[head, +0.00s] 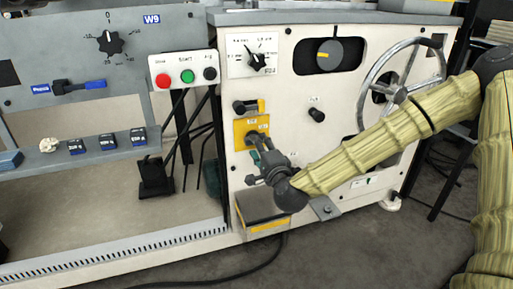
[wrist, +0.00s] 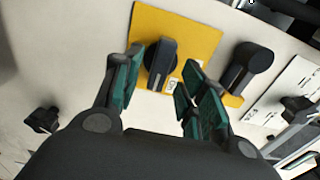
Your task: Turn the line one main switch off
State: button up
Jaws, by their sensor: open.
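A black rotary switch (wrist: 160,64) with a ridge handle sits on a yellow plate (wrist: 202,22) in the wrist view; the yellow plate (head: 239,133) also shows on the pale machine front in the head view. A second black switch (wrist: 246,66) is at the right edge of the plate. The labels are too small to read, so I cannot confirm which is line one. My gripper (wrist: 163,67) is open, its green-padded fingers on either side of the first switch; contact is not clear. In the head view my gripper (head: 257,152) is just below the plate.
A handwheel (head: 400,88) stands out at the right, behind my arm. A black knob (head: 316,115) is right of the plate. A push-button box (head: 184,74) is up left. A grey box with a yellow edge (head: 262,212) juts out below my gripper.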

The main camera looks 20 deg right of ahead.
jog(key=shift+w+b, duration=0.4)
jog(key=shift+w, duration=1.05)
grip_shut()
